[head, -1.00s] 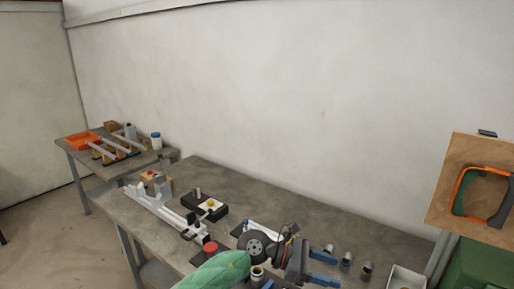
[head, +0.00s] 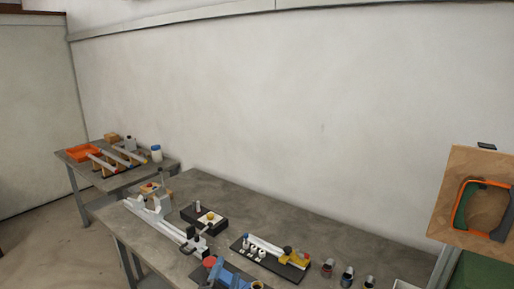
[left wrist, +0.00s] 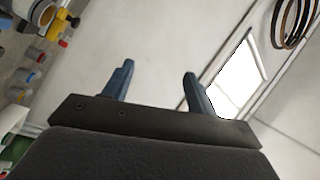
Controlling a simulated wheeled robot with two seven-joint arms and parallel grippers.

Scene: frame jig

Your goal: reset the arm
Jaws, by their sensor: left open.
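Most of the left arm is out of the head view. My right gripper is in neither view.
A white frame jig (head: 165,222) lies along the bench's left side. A black block with a yellow knob (head: 210,217) and a dark fixture with a tube (head: 268,252) stand beside it. Several small cups (head: 347,273) stand at right. The rear bench strip is clear.

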